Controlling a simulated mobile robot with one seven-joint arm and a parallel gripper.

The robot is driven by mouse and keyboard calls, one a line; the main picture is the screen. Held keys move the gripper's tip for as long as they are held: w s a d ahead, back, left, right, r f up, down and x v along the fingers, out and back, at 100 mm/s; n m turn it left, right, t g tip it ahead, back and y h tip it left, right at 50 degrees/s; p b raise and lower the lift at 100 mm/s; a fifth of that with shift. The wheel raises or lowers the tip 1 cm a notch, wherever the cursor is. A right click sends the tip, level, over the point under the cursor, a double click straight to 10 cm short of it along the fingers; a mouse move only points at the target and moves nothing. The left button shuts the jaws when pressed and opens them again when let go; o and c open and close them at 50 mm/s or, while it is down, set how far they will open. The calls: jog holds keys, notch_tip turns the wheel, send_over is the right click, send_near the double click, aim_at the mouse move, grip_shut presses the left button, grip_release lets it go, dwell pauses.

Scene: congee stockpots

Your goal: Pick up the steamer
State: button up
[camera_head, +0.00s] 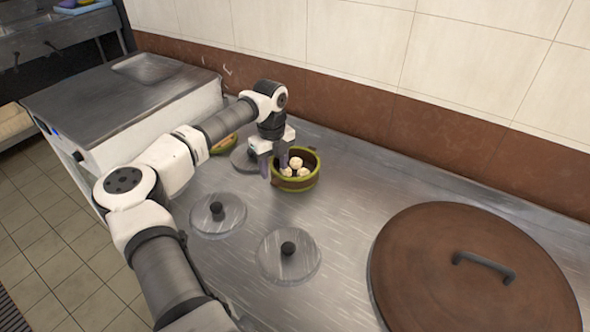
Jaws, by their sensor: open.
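The steamer (297,184) is a small round basket with a green-yellow rim and a brown inside. It stands upright on the steel counter and holds several white buns (296,163). My gripper (275,172) points down at the steamer's left side and is open. One finger appears to be over the inside of the basket and the other outside its left wall, so the rim seems to lie between them. Whether the fingers touch the wall cannot be told. The gripper hides part of the steamer's left rim.
Two metal lids with black knobs (218,215) (288,257) lie in front of the steamer. A large brown lid with a handle (475,275) fills the right. A green-rimmed item (224,144) lies behind my arm. A tiled wall (370,40) bounds the back.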

aim_at(275, 179)
jog(key=shift+w+d+f+p, duration=0.1)
jog(key=shift+f+p, duration=0.4)
jog(key=shift+f, duration=0.85)
jog(key=shift+w+f+p, duration=0.1)
jog(key=shift+f+p, duration=0.4)
jog(key=shift+f, duration=0.85)
jog(key=c, duration=0.9)
